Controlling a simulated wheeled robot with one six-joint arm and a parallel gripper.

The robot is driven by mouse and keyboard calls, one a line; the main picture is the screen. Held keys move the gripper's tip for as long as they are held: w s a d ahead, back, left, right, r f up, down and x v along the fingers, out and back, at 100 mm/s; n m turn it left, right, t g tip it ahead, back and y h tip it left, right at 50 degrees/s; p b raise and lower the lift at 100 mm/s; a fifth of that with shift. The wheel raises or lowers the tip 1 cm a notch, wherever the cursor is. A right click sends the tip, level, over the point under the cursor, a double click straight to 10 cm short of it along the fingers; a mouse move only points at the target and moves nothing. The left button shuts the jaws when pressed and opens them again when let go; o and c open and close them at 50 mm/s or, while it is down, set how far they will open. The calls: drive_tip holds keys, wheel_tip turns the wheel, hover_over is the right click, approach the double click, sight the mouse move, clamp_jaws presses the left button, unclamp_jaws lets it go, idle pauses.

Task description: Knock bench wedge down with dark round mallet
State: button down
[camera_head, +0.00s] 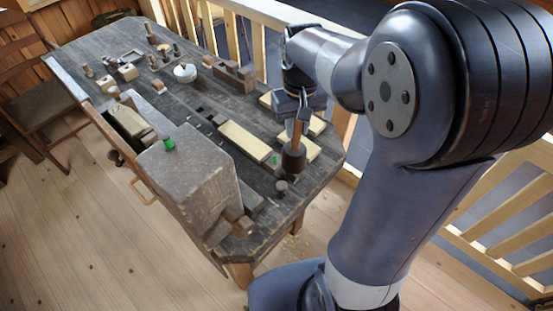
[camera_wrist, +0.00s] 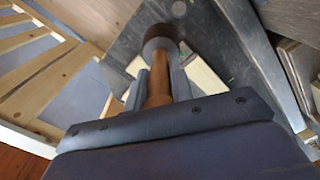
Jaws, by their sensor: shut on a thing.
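My gripper (camera_head: 299,118) is shut on the brown handle of the dark round mallet (camera_head: 293,160), above the right end of the workbench. The mallet hangs head down, and in the wrist view its round head (camera_wrist: 160,38) points away from my gripper (camera_wrist: 160,90). I cannot tell for sure which piece is the bench wedge. A small green-topped piece (camera_head: 274,158) stands just left of the mallet head, by the end of a pale board. Another green-topped piece (camera_head: 168,144) stands up from the large grey block. I cannot tell whether the mallet head touches anything.
The dark workbench (camera_head: 195,105) carries a pale board (camera_head: 245,140), a dark knob (camera_head: 281,186), a white round pot (camera_head: 185,72) and several small turned pieces. The large grey block (camera_head: 190,175) stands at the front edge. Wooden railing runs behind; a chair (camera_head: 40,95) stands left.

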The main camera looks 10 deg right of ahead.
drive_tip(key=shift+r, duration=0.15)
drive_tip(key=shift+f+b, duration=1.3)
drive_tip(key=shift+f, duration=0.45)
drive_tip(key=shift+r+p, duration=1.65)
drive_tip(key=shift+r, duration=0.15)
wheel_tip(320, 180, up, 6)
drive_tip(key=p, duration=0.5)
drive_tip(key=shift+s+d, duration=0.1)
